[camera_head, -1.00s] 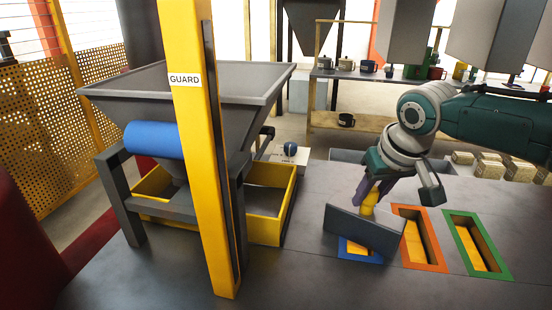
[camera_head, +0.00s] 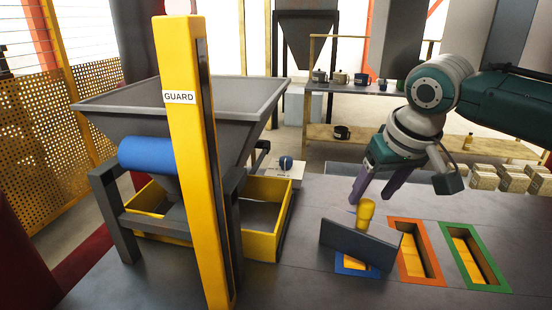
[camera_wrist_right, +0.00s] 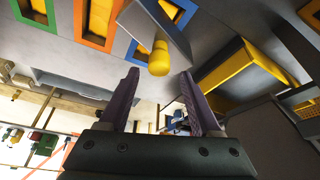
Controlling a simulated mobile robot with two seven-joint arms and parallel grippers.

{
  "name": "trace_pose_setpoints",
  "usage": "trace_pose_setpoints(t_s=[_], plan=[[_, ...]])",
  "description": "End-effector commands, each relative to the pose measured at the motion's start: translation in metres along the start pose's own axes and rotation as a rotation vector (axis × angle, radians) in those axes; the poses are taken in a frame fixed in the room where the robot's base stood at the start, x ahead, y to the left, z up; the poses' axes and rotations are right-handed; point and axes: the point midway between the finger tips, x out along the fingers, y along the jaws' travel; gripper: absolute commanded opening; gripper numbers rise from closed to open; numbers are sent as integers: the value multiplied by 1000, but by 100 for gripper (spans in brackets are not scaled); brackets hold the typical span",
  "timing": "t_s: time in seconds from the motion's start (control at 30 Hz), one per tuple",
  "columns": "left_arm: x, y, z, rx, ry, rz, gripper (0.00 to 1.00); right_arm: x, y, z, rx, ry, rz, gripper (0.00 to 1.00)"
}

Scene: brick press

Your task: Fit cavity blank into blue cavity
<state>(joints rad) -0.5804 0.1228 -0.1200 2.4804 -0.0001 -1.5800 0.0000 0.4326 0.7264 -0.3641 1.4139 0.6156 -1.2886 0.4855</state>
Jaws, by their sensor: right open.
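The cavity blank is a grey plate (camera_head: 352,243) with a yellow knob (camera_head: 366,212) on top. It sits at the blue-framed cavity (camera_head: 342,267) and hides its far part; a little yellow shows inside the near part. The plate looks raised above the table and skewed to the frame; I cannot tell whether any of it is in the cavity. My right gripper (camera_head: 380,197) is open and empty, just above the knob. In the wrist view the knob (camera_wrist_right: 159,56) lies beyond the open purple fingers (camera_wrist_right: 162,95), apart from them. My left gripper is not in view.
Orange-framed (camera_head: 400,272) and green-framed (camera_head: 466,274) cavities with yellow inside lie right of the blank. A yellow guard post (camera_head: 190,160), a grey hopper (camera_head: 110,112) and a yellow-walled bin (camera_head: 264,247) stand left. The table between bin and blank is clear.

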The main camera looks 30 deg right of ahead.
Motion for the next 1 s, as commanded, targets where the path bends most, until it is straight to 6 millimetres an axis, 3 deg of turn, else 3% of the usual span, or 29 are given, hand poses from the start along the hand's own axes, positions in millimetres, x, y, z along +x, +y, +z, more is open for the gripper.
trace_pose_setpoints(t_s=[0.23,0.37,0.43,0.53,0.6,0.7,0.83,1.0], plan=[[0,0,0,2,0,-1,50,-36,0,0,0,1,0,65],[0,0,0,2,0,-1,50,-42,-4,4,-14,-5,-3,65],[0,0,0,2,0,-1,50,-39,-14,18,-54,-17,-14,65],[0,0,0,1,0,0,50,-28,-46,64,-180,-47,-54,65],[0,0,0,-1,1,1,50,-26,-74,110,-288,-64,-99,65],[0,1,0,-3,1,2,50,-36,-101,169,-394,-69,-150,65],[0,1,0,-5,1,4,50,-62,-110,221,-446,-68,-169,65],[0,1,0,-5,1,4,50,-86,-102,250,-453,-73,-141,65]])
